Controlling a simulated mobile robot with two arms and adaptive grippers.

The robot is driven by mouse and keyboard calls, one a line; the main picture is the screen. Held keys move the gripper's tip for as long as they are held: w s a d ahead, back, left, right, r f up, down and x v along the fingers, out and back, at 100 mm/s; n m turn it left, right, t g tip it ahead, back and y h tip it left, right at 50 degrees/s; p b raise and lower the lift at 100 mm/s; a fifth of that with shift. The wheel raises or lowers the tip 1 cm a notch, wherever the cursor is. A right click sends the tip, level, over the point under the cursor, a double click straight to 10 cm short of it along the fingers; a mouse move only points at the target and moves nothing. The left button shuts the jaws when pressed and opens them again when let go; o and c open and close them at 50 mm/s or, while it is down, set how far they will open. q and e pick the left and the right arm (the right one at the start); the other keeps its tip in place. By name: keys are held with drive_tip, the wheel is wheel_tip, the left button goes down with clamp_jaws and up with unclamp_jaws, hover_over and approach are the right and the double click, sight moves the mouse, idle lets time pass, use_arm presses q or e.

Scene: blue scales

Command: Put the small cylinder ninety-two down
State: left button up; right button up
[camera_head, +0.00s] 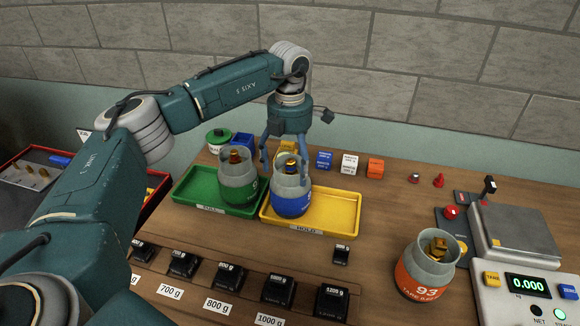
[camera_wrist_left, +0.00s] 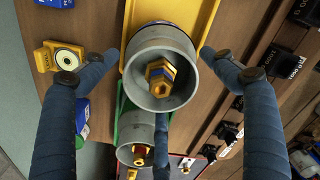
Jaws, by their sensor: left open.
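A small grey cylinder with a blue lower band (camera_head: 291,194) stands upright in the yellow tray (camera_head: 340,216); its number is not readable. In the left wrist view it fills the upper middle, its grey rim (camera_wrist_left: 161,66) around a brass valve. My left gripper (camera_head: 285,168) is above and around its top, its fingers spread. In the wrist view the left gripper (camera_wrist_left: 165,75) has gaps between its side fingers and the cylinder. A green-banded cylinder (camera_head: 238,182) stands in the green tray (camera_head: 195,188). An orange cylinder marked 93 (camera_head: 425,268) stands on the bench.
A scale (camera_head: 513,232) reading 0.000 is at the right. A rack of black weights (camera_head: 230,277) runs along the front. Small coloured blocks (camera_head: 349,163) and a green-lidded pot (camera_head: 218,139) stand behind the trays. Bare bench lies right of the yellow tray.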

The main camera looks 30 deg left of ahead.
use_arm(q)
wheel_tip(320, 180, up, 11)
drive_tip(key=b, duration=0.3)
drive_tip(key=shift+r, duration=0.2)
drive_tip(key=shift+s+f, duration=0.1)
